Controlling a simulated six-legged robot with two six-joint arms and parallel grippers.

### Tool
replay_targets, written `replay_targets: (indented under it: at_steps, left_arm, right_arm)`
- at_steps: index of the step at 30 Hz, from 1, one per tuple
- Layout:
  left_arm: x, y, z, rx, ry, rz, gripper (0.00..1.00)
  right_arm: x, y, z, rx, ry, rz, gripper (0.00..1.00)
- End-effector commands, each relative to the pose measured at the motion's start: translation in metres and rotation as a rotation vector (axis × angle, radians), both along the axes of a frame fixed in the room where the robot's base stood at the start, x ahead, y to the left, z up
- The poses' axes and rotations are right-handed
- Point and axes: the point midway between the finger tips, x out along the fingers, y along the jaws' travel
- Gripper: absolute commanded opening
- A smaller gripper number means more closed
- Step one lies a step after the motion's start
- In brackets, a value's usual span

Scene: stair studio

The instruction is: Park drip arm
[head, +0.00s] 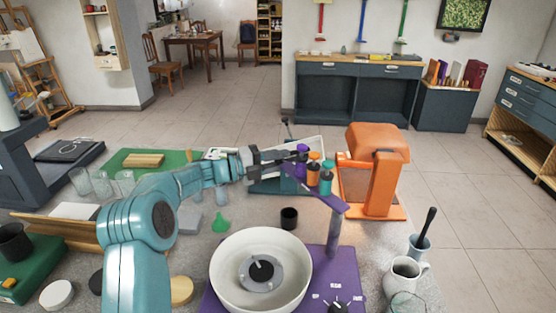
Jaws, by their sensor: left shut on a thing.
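The drip arm (322,194) is a purple bar on an upright post (334,232) at the right of a purple base (343,279). It reaches up and left from the post, behind the white bowl (222,275), and carries small purple, orange and teal bottles (314,170). The bowl stands on the base with a grey disc (261,272) inside. My left gripper (294,157) reaches in from the left and is shut at the far end of the drip arm, beside the purple bottle. The exact contact is small and partly hidden. My right gripper is not in view.
An orange machine (377,168) stands just right of the drip arm. A small black cup (289,218) is behind the bowl. A white jug (404,279) and a pestle in a mortar (420,245) stand at right. Glasses (102,184) and a green mat (180,159) are at left.

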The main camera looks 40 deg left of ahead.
Motion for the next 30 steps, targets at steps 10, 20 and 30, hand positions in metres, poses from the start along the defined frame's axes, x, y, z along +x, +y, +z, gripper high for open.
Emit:
replay_targets:
  at_steps: [10,20,30]
  left_arm:
    - [0.002,0.000,0.004,-0.001,-0.007,0.003,0.51]
    - [-0.001,0.004,0.001,0.000,-0.003,0.001,0.51]
    - [-0.062,0.048,0.000,0.001,-0.002,0.006,0.51]
  right_arm:
    - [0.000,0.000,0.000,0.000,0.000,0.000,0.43]
    - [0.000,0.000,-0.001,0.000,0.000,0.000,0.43]
    - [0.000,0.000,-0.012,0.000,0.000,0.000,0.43]
